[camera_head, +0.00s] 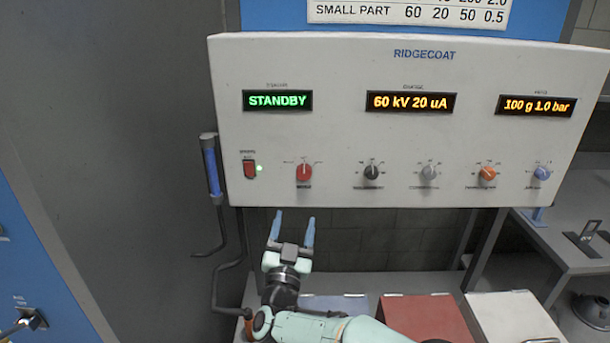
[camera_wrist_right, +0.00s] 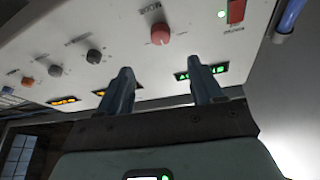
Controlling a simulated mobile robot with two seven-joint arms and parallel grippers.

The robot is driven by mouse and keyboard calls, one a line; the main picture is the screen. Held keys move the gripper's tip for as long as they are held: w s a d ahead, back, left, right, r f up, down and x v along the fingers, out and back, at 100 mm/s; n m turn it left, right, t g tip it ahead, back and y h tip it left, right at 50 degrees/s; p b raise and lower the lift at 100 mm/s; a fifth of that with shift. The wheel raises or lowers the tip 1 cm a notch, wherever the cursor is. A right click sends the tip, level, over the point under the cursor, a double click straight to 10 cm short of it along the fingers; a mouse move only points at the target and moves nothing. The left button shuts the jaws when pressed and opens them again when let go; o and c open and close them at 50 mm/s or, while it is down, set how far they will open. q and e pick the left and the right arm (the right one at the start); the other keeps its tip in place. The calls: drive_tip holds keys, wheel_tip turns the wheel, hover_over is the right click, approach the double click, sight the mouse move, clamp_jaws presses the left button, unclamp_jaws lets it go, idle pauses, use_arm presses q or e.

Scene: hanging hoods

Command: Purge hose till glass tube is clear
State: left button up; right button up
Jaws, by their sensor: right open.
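The control panel (camera_head: 330,60) reads STANDBY, 60 kV 20 uA and 100 g 1.0 bar. The glass tube (camera_head: 212,172) is upright on the panel's left side and looks blue inside; part of it shows in the right wrist view (camera_wrist_right: 291,15). A dark hose (camera_head: 215,285) runs below it. The red mode knob (camera_head: 304,173) and a red rocker switch (camera_head: 249,169) with a lit green lamp are at the panel's lower left. My right gripper (camera_head: 294,215) is open and empty, fingers up, just below the panel under the red knob. My left gripper is out of view.
More knobs line the panel to the right, including an orange one (camera_head: 488,174) and a blue one (camera_head: 542,173). Below are a red box (camera_head: 425,315) and a white box (camera_head: 512,315). A blue cabinet (camera_head: 40,260) stands at the left. A grey table (camera_head: 575,255) is at the right.

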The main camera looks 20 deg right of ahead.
sight(304, 175)
drive_tip(key=p+x, duration=0.1)
drive_tip(key=x, duration=0.3)
drive_tip(key=p+x, duration=0.2)
drive_tip(key=x, duration=0.2)
drive_tip(key=p+x, duration=0.2)
drive_tip(key=x, duration=0.1)
drive_tip(key=shift+w+r, duration=0.25)
drive_tip(key=shift+r, duration=0.2)
drive_tip(key=shift+w+d+p, duration=0.3)
drive_tip(key=shift+w+p, duration=0.1)
drive_tip(key=shift+w, duration=0.15)
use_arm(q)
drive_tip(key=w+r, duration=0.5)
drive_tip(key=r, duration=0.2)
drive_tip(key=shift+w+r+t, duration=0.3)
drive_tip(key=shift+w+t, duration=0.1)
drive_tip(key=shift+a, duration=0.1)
use_arm(e)
drive_tip(key=shift+s, duration=0.1)
drive_tip(key=shift+c, duration=0.9)
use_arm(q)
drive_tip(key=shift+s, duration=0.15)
use_arm(e)
drive_tip(key=c, duration=0.9)
